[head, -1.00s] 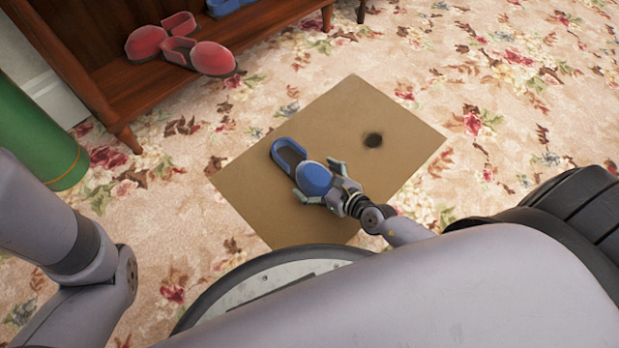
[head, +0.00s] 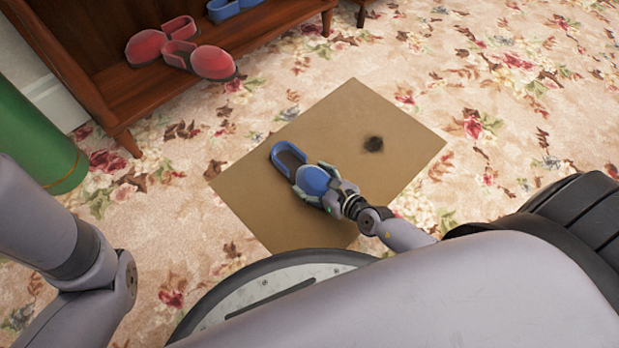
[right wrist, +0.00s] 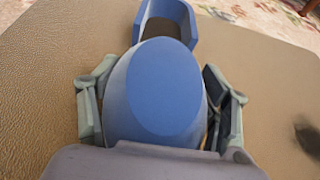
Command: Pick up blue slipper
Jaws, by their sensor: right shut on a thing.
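A blue slipper (head: 287,157) rests on a tan mat (head: 400,195) on the floor, its open heel end pointing up and left in the head view. My right gripper (head: 316,180) is shut on the rounded toe of the slipper, one finger on each side. The right wrist view shows the blue toe (right wrist: 163,92) between the two fingers, with the heel loop beyond. I cannot tell whether the slipper is lifted off the mat. My left gripper is out of view; only part of my left arm shows at the left.
A green cylinder (head: 35,140) stands at the left edge. A dark spot (head: 373,144) marks the mat. Floral carpet (head: 480,130) lies clear at the right.

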